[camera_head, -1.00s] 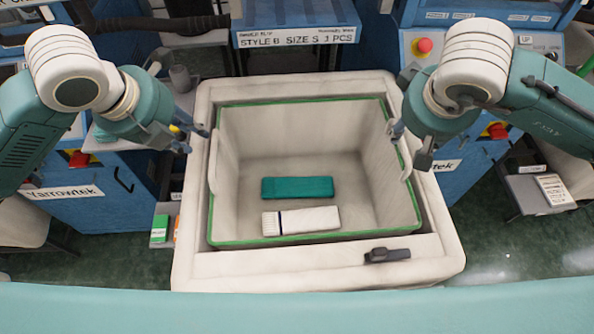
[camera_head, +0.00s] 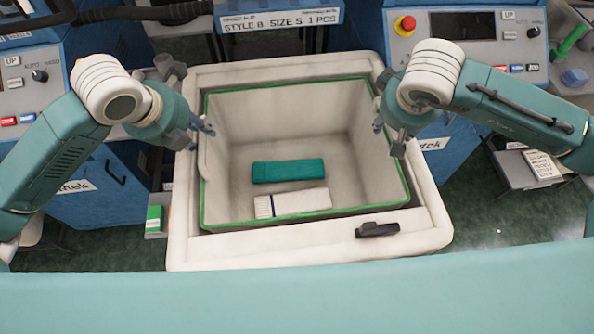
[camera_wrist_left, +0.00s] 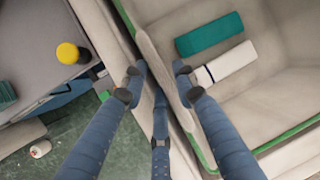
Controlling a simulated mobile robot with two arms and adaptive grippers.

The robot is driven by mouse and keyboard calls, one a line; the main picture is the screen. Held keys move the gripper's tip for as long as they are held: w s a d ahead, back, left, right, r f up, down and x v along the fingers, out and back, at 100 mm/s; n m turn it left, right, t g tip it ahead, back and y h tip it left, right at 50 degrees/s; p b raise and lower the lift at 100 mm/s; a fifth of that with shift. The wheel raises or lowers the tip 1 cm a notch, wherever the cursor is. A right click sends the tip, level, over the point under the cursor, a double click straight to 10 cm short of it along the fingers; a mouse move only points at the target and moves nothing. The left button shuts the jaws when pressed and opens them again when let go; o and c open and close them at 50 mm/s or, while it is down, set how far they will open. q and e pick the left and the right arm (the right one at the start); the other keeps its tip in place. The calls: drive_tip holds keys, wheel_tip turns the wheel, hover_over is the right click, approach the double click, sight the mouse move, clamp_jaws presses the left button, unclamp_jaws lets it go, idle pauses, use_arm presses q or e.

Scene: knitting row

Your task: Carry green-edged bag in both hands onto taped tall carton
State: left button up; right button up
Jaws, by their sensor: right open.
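The green-edged bag (camera_head: 385,170) is a pale, open-topped bag with a green rim, sitting upright inside a pale padded surround. It holds a teal folded piece (camera_head: 288,171) and a white piece with a dark stripe (camera_head: 300,201). My left gripper (camera_head: 206,130) is at the bag's left wall. In the left wrist view, its fingers (camera_wrist_left: 157,80) are spread on either side of that wall, with a gap visible. My right gripper (camera_head: 388,136) is open at the bag's right wall; its contact is unclear. I cannot make out a taped tall carton.
The pale surround (camera_head: 300,250) carries a dark handle-like item (camera_head: 377,230) on its front edge. Blue machines stand behind and at both sides. A small side table (camera_head: 525,163) with a paper stands at right. Green floor shows at both sides.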

use_arm(q)
drive_tip(key=shift+x, duration=0.95)
use_arm(e)
drive_tip(key=shift+x, duration=0.9)
drive_tip(key=shift+a, duration=0.1)
use_arm(q)
clamp_jaws()
use_arm(e)
drive_tip(key=c, duration=0.8)
clamp_jaws()
use_arm(q)
drive_tip(key=shift+r, duration=0.1)
